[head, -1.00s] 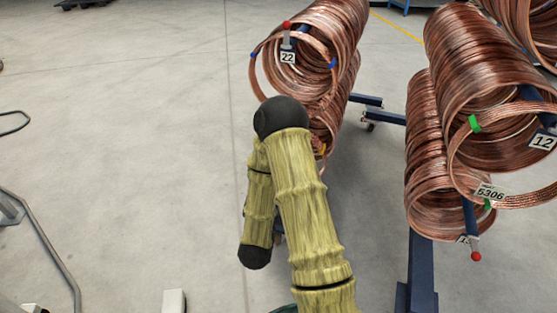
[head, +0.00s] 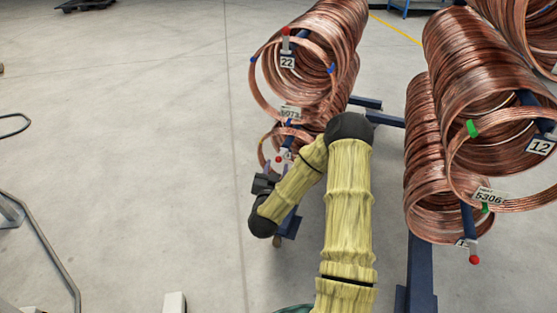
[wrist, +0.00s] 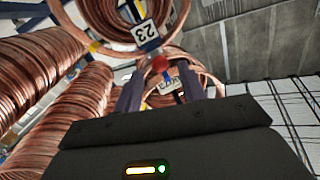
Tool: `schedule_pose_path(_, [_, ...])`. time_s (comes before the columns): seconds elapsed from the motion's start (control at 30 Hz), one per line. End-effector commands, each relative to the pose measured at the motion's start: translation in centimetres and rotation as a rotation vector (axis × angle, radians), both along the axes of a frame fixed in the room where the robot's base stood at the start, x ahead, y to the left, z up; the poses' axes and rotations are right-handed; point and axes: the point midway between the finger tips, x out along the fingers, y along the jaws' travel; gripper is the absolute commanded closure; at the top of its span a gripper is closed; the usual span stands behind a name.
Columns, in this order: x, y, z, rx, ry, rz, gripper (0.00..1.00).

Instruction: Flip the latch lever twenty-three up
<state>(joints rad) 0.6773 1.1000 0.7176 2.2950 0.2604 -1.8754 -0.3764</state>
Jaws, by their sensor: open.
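Latch lever twenty-three has a red ball tip (head: 279,159) and hangs at the front of the lower coil (head: 268,146) on the left rack. It points down, with the ball below its label. In the head view my gripper (head: 277,169) is small and just below the ball, partly hidden by my arm.
Lever 22 (head: 286,38) stands up on the upper coil (head: 325,50), just above. A right rack carries more copper coils (head: 475,70), with label 12 (head: 540,146) and a hanging red-tipped lever (head: 474,259). Blue rack feet cross the floor between.

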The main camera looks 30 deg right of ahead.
Motion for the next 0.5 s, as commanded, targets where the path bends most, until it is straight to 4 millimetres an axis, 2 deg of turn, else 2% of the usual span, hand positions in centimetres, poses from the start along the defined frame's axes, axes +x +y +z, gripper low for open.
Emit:
schedule_pose_path(0.23, [3.1, -2.2, -0.2, -0.001, -0.003, -0.002, 0.60])
schedule_pose_path(0.5, [3.8, -2.6, 0.0, -0.001, 0.000, 0.002, 0.60])
